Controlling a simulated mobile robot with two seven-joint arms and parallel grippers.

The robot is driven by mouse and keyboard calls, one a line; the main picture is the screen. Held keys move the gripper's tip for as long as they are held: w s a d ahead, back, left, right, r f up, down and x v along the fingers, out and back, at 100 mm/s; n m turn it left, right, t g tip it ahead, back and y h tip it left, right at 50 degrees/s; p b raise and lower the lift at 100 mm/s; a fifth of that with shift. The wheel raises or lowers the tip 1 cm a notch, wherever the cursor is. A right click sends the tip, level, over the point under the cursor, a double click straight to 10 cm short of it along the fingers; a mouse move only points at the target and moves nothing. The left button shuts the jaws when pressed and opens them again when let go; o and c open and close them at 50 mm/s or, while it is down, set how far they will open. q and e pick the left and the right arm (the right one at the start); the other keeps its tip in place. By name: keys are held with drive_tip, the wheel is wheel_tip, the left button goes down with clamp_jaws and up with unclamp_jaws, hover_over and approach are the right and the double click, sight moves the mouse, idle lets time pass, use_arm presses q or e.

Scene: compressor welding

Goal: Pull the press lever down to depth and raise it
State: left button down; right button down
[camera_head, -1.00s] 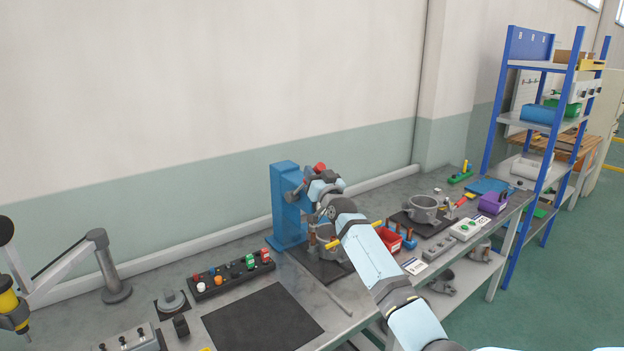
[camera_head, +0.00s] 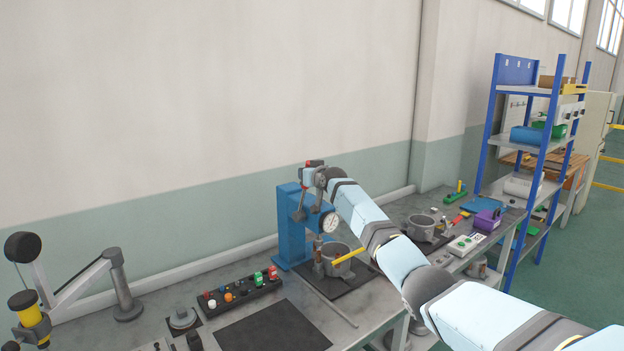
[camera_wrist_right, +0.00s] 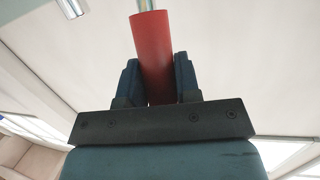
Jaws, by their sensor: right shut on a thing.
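The blue press (camera_head: 289,228) stands on the bench with a round dial gauge (camera_head: 330,222) on its front. My right gripper (camera_wrist_right: 157,78) is shut on the red grip of the press lever (camera_wrist_right: 151,45), with one dark finger on each side of it. A grey cylindrical housing (camera_head: 337,262) sits on a dark mat beneath the press, beside the press ram (camera_head: 318,248). My left gripper is not in view.
A lamp-like jointed arm (camera_head: 120,285) stands far left. A second grey housing (camera_head: 421,226) and a purple box (camera_head: 488,219) are to the right, before a blue shelf (camera_head: 494,130).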

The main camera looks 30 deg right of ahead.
drive_tip(key=shift+w+r+g, duration=0.3)
drive_tip(key=shift+w+r, duration=0.05)
drive_tip(key=shift+w, duration=0.15)
drive_tip(key=shift+r, duration=0.1)
drive_tip(key=c, duration=1.1)
unclamp_jaws()
drive_tip(key=shift+o, duration=1.4)
drive_tip(key=shift+w, duration=0.1)
drive_tip(key=shift+w+a+f, duration=0.1)
drive_tip(key=shift+f, duration=0.15)
